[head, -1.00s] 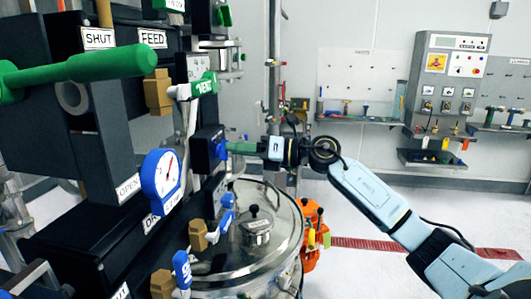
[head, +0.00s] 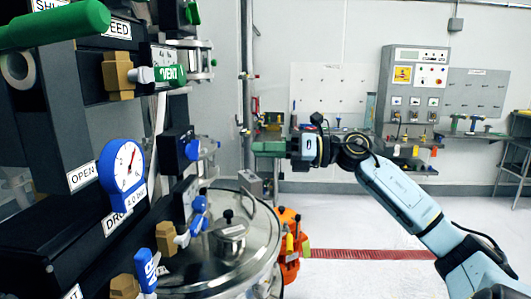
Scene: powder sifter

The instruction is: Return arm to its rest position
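My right arm comes in from the right edge and reaches left across the view. Its gripper (head: 268,148) points left, to the right of the sifter machine and above its round steel lid (head: 228,238). A visible gap lies between the fingertips and the blue valve handle (head: 203,148). I see the fingers from the side, so their opening does not show. Nothing can be seen held in them. My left gripper is not in view.
The machine, with labelled black boxes, a blue gauge (head: 122,176) and a large green handle (head: 55,25), fills the left. An orange tool holder (head: 289,245) stands beside the lid. A grey control panel (head: 413,95) is at the back wall. Floor at right is open.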

